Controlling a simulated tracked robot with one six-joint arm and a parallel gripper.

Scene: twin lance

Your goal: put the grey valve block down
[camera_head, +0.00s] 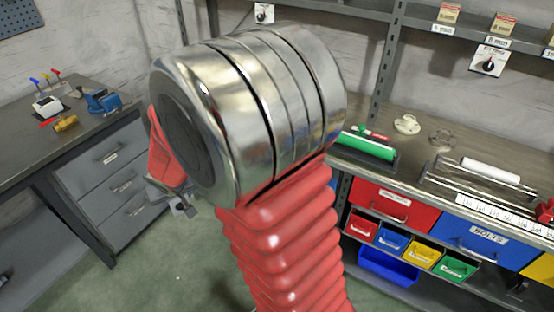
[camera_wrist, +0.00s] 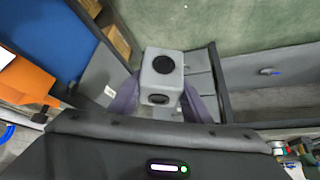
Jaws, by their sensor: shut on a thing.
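The grey valve block (camera_wrist: 160,66) is in the middle of the wrist view, a boxy grey piece with round dark openings on two faces. My gripper (camera_wrist: 160,102) is shut on it, with a purplish finger at each side of the block. In the wrist view the block appears in front of grey drawers and green floor; I cannot tell whether it touches anything below. In the head view my own arm fills the middle and hides most of the gripper. A small dark grey part shows below the arm's left side there, but I cannot tell what it is.
A workbench (camera_head: 20,150) at left carries a blue vise (camera_head: 103,101), a brass piece (camera_head: 66,123) and a small white box (camera_head: 47,106). The right bench holds a green roll (camera_head: 365,145), a cup (camera_head: 407,124) and racks, above coloured bins (camera_head: 423,257). Green floor (camera_head: 160,260) lies between.

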